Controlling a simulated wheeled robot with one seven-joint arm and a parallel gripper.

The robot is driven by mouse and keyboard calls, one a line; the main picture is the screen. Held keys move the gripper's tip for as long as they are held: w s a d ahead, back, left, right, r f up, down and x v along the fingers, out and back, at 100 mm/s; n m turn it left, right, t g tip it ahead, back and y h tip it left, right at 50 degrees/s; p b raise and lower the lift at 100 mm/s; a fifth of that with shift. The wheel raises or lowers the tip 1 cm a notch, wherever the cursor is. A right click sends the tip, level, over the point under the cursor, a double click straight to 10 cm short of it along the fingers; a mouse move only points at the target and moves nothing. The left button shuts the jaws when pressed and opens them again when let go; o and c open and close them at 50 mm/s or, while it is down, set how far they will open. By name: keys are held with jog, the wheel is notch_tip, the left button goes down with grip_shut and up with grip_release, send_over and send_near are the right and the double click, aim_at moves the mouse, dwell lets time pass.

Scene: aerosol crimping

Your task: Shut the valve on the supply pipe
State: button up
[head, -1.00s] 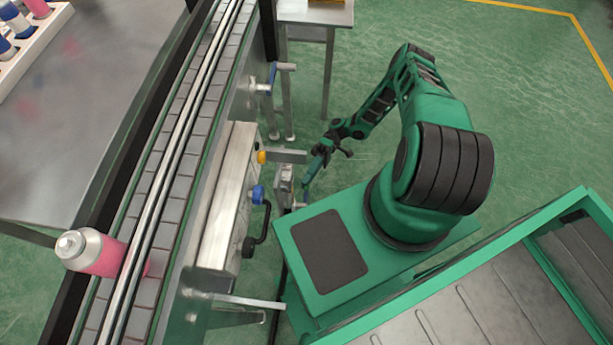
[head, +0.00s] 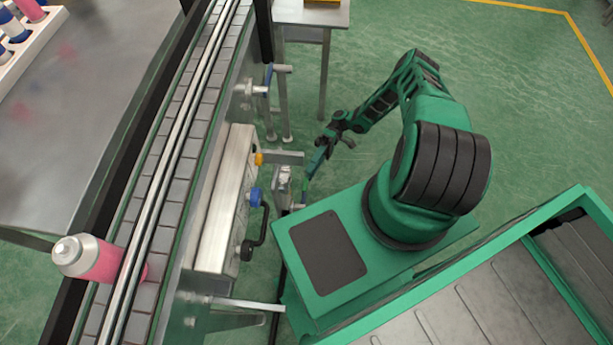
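I cannot tell which one is the supply pipe's valve.
The conveyor (head: 165,170) runs along the left with a pink can (head: 88,258) on it. A black crank handle (head: 260,232) sticks out from the metal box (head: 222,205). A small metal table (head: 310,14) stands at the back. Green floor is clear behind my arm.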

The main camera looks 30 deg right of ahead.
jog(key=v, duration=0.6)
dwell(0.5)
